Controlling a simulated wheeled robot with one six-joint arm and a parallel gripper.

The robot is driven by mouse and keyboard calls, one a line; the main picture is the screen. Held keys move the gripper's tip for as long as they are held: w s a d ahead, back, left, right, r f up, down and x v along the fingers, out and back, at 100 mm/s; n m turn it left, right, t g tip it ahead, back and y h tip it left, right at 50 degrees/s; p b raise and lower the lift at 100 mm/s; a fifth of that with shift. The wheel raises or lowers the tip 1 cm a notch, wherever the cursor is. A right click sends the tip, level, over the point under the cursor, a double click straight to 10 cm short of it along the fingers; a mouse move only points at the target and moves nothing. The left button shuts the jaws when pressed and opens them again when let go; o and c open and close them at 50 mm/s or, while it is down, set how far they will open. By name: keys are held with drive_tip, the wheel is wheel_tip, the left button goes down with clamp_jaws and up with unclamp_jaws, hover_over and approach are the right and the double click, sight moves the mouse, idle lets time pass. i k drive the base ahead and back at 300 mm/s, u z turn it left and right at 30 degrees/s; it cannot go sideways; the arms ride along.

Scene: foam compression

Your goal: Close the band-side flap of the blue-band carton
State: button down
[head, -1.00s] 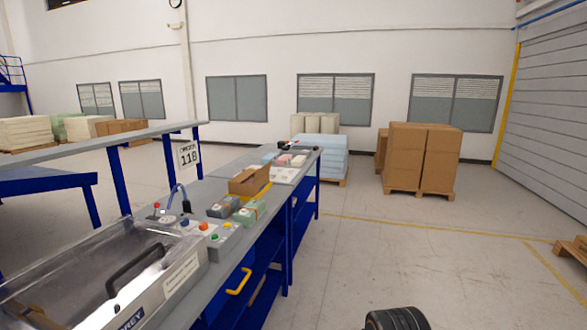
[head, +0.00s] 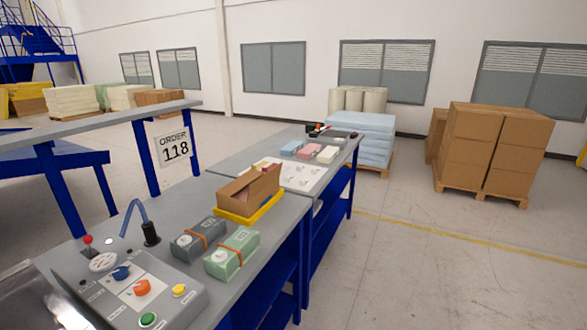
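A brown carton (head: 236,199) stands on the bench in the head view, at the centre, in a yellow tray (head: 262,207). Its top looks open, with flaps standing up and something reddish and white showing at the far end. I cannot make out a blue band on it, nor tell which flap is the band-side one. My gripper is not in view.
Grey (head: 198,236) and green (head: 232,254) strapped blocks lie on the bench nearer me. A button panel (head: 108,296) is at the lower left. Coloured foam pieces (head: 305,150) lie on the farther bench. Clear floor (head: 420,270) runs along the right.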

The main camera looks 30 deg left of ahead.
sight(257, 186)
drive_tip(key=u, duration=0.3)
drive_tip(key=i, duration=0.9)
drive_tip(key=u, duration=1.35)
drive_tip(key=i, duration=0.7)
drive_tip(key=u, duration=0.7)
